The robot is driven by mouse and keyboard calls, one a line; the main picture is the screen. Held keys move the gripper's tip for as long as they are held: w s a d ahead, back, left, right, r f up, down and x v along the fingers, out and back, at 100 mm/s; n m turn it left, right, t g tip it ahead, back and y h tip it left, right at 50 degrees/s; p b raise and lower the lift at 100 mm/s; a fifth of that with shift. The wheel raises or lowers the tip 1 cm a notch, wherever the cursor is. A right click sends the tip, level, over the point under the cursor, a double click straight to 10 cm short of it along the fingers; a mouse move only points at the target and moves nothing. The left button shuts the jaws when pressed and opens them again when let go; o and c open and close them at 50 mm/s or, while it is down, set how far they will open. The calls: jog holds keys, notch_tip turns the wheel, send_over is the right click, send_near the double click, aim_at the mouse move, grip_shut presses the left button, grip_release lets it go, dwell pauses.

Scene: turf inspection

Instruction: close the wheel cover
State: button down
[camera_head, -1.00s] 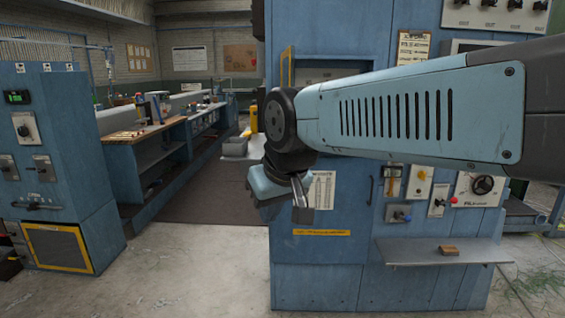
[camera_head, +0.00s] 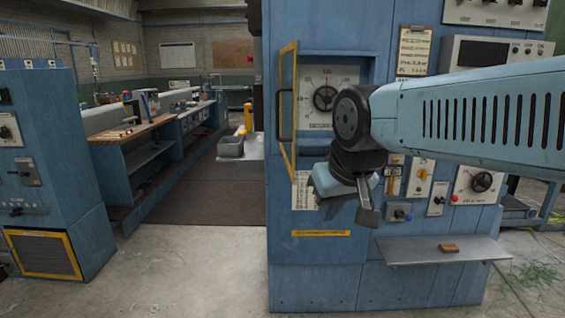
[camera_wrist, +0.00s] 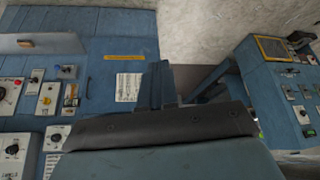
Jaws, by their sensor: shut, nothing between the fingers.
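The wheel cover (camera_head: 288,112) is a yellow-framed panel with a dark handle on the front of the blue cabinet. In the head view it stands swung open at the left side of a recess. The wheel (camera_head: 325,98), a dark round handwheel on a pale dial plate, shows uncovered inside that recess. My gripper (camera_head: 368,212) is shut and empty, pointing down in front of the cabinet, below and to the right of the cover and apart from it in the picture. In the wrist view my gripper (camera_wrist: 157,85) shows dark against the cabinet; the cover is not seen there.
A blue console (camera_head: 55,165) stands at the left, with a workbench (camera_head: 150,135) behind. Floor between them is clear.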

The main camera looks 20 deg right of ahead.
jog(key=shift+w, duration=0.1)
jog(key=w+a+r+m+g+h, duration=0.1)
jog(key=w+a+r+m+h, duration=0.2)
jog(key=w, duration=1)
jog(key=w+a+r+m+g+h, duration=0.1)
jog(key=w+a+r+h, duration=0.35)
jog(key=w, duration=0.85)
send_near(292, 173)
notch_tip(292, 173, down, 3)
jog(key=d, duration=0.1)
jog(key=shift+w+d+r+y, duration=0.15)
jog(key=shift+d+y, duration=0.1)
jog(key=shift+d, duration=0.2)
jog(key=shift+w+d+f+y, duration=0.1)
jog(key=shift+w+d+y, duration=0.1)
jog(key=shift+d, duration=0.3)
jog(key=shift+n, duration=0.3)
